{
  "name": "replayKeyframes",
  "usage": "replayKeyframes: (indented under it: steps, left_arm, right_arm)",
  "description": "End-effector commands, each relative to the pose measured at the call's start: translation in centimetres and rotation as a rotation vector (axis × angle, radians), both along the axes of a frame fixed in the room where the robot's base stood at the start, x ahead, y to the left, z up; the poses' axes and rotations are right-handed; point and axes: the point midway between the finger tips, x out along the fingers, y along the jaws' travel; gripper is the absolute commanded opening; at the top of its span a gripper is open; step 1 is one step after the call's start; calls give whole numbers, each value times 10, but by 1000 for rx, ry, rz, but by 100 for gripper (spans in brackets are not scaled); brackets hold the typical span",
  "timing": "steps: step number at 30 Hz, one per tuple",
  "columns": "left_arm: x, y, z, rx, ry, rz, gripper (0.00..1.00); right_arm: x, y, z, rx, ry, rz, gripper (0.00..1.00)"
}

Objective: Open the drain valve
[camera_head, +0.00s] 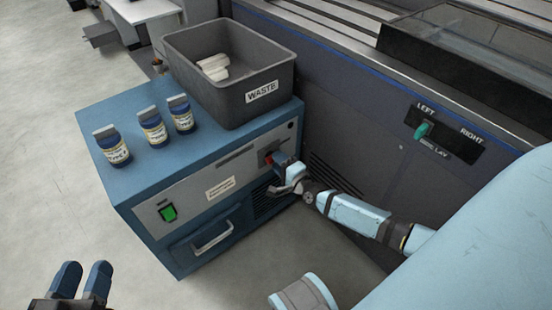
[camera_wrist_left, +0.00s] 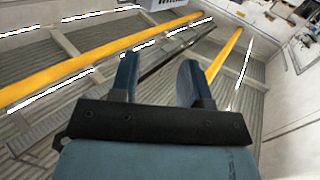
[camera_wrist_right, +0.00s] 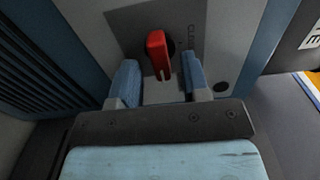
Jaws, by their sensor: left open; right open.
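The drain valve has a red handle (camera_wrist_right: 157,55) on the grey front panel of the blue cabinet (camera_head: 150,190). In the right wrist view the handle points downward, and its lower end lies between the fingertips of my right gripper (camera_wrist_right: 160,82). My right gripper also shows in the head view (camera_head: 280,172), where it hides most of the red handle (camera_head: 269,159). Its jaws are apart, with a finger on each side of the handle. My left gripper (camera_head: 82,270) is open and empty at the lower left, away from the cabinet; its fingers show in its wrist view (camera_wrist_left: 158,75).
A grey waste bin (camera_head: 225,95) and several blue bottles (camera_head: 153,130) stand on the cabinet. The front has a green switch (camera_head: 168,212) and a drawer handle (camera_head: 212,238). A machine with a left/right lever (camera_head: 422,131) stands at the right. The floor at left is clear.

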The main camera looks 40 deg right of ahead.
Motion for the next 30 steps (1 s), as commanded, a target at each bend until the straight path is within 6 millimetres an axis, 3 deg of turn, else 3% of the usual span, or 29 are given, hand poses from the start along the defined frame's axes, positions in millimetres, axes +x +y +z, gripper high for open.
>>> replayKeyframes:
  steps: [9, 15, 21, 30]
  left_arm:
    - [-11, -7, 2, -75, 126, 3, 43]
    - [-11, -6, 17, -109, 79, 19, 43]
    - [-11, -6, 22, -117, 58, 24, 43]
    - [-10, -6, 22, -118, 55, 24, 43]
  right_arm:
    - [-74, -5, 3, -1, 4, 2, 43]
    - [-108, -8, 2, 0, 3, 1, 43]
    - [-121, -9, 1, 0, 0, 1, 43]
    - [-122, -9, 0, 1, 0, 1, 43]
